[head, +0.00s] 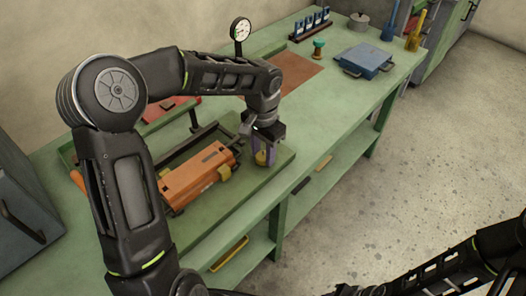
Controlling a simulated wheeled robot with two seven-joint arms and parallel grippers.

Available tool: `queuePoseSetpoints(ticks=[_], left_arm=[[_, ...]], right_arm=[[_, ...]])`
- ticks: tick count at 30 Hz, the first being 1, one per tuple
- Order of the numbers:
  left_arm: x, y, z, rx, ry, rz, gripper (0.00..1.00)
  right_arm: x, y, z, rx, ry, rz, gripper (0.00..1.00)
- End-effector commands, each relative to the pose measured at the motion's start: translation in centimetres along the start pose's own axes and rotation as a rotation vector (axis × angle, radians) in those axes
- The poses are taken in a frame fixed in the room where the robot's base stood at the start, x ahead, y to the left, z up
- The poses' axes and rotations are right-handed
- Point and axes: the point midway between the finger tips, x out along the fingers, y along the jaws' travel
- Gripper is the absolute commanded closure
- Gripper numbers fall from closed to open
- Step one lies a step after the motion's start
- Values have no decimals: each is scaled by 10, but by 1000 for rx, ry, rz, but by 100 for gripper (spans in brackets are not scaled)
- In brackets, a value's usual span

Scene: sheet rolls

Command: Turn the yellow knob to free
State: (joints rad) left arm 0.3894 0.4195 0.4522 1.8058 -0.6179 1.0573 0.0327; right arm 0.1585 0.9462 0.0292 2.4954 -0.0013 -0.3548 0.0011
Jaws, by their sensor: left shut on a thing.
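The sheet rolls machine has an orange body (196,176) and lies on a green board on the bench. The yellow knob (261,158) is at its right end, small and partly covered by the fingers. My left gripper (263,154) reaches down from above and is shut on the knob, with purplish finger parts beside it. Another yellow part (223,172) sits on the orange body's right end. The knob's exact angle and any marking on it are too small to tell. My right arm enters at the lower right; its gripper is out of the picture.
A dark grey cabinet (22,215) stands at the left. The floor at right is clear.

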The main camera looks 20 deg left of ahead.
Motion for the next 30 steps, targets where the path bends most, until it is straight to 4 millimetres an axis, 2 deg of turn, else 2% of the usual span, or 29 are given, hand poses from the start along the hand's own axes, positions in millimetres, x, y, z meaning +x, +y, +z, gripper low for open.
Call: queuePoseSetpoints(ticks=[1, 10, 22, 30], left_arm=[[0, 0, 0, 0, 0, 0, 76], [0, 0, 0, 0, 0, -1, 100], [0, 0, -1, -39, 2, -1, 100], [1, 0, -1, -174, 3, -2, 100]], right_arm=[[0, 0, 0, 0, 0, 0, 64], [0, 0, 0, 0, 0, 0, 64], [4, 2, 0, 0, 0, 0, 64], [14, 6, 0, 0, 1, 0, 64]])
